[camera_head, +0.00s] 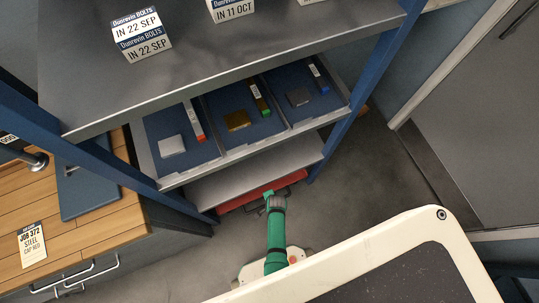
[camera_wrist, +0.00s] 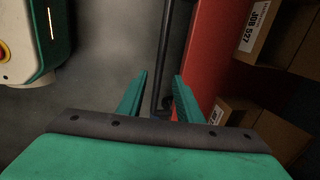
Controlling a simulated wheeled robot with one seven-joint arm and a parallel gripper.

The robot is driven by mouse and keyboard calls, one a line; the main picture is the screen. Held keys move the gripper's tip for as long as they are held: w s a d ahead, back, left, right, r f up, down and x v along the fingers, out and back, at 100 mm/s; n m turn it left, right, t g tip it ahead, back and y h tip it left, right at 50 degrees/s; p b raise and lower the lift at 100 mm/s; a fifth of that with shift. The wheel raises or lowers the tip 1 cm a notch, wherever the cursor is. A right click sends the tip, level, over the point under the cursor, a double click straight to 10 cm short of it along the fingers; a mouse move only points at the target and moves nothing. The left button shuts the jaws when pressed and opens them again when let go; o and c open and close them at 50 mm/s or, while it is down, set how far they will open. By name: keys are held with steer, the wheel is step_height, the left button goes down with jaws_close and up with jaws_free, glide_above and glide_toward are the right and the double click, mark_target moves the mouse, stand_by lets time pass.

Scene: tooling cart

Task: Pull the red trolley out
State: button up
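The red trolley (camera_head: 240,200) sits low under the blue-framed shelf unit, with only its front edge showing in the head view. In the wrist view its red side (camera_wrist: 205,50) runs along the right of my gripper. A thin dark handle bar (camera_wrist: 164,50) stands off that side. My gripper (camera_wrist: 160,76) is open, its two green fingers apart on either side of the bar, with a gap visible. In the head view my gripper (camera_head: 274,198) is at the trolley's front. Its fingertips are too small there to make out.
Cardboard boxes (camera_wrist: 285,35) lie within the trolley. The shelf unit (camera_head: 250,167) stands above it, with blue trays of parts. A wooden-topped bench (camera_head: 95,222) is at left and a grey door (camera_head: 480,120) at right. Grey floor (camera_head: 365,165) is clear between.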

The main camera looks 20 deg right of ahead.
steer(key=shift+w+f, duration=0.2)
steer(key=shift+f, duration=0.95)
steer(key=shift+w+f, duration=0.25)
steer(key=shift+f, duration=0.9)
steer(key=shift+w+f, duration=0.2)
steer(key=shift+f, duration=0.95)
steer(key=shift+c, duration=0.5)
jaws_close()
